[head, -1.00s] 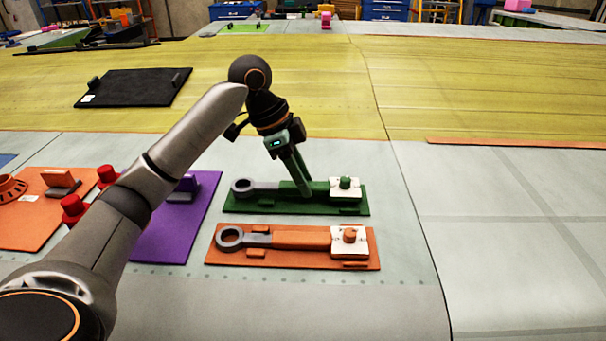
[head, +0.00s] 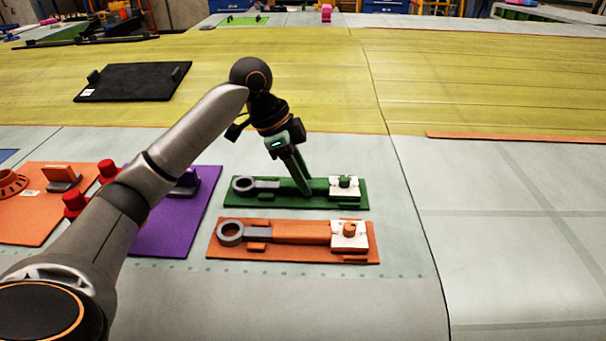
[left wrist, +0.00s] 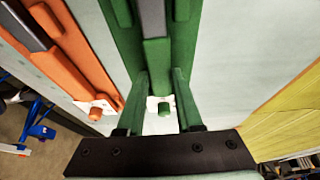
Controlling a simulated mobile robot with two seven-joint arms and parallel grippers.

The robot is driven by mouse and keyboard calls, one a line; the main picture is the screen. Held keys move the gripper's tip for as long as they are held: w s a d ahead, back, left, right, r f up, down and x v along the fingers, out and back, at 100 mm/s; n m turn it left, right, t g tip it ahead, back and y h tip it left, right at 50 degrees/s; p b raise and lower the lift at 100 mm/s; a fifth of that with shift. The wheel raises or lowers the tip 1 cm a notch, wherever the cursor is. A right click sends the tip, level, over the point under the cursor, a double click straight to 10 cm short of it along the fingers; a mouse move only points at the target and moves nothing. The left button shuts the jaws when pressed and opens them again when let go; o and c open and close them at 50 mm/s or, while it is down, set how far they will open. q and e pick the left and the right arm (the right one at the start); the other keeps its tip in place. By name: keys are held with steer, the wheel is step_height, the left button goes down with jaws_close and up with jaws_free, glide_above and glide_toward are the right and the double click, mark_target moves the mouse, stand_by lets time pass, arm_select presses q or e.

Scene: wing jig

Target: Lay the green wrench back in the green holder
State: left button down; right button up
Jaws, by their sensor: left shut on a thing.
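The green wrench (head: 264,185) lies along the green holder (head: 241,202), its grey ring end to the left and its green handle to the right. A white block with a green peg (head: 345,187) is at the holder's right end. My left gripper (head: 305,189) reaches down from above and is shut on the green handle. In the left wrist view the two green fingers (left wrist: 163,88) stand on either side of the wrench handle (left wrist: 156,60). The wrench looks level and in line with the holder; I cannot tell whether it touches the bottom. My right gripper is not in view.
An orange holder (head: 225,251) with an orange-handled wrench (head: 301,233) lies just in front. A purple board (head: 197,218) and an orange board (head: 28,226) with red knobs lie to the left. A black board (head: 135,86) lies farther back. The grey surface at right is clear.

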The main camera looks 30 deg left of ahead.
arm_select(q)
steer(key=shift+c, duration=2.4)
jaws_free()
steer(key=p+v, duration=0.1)
steer(key=v, duration=1.1)
steer(key=shift+r, duration=0.3)
steer(key=shift+s, duration=0.15)
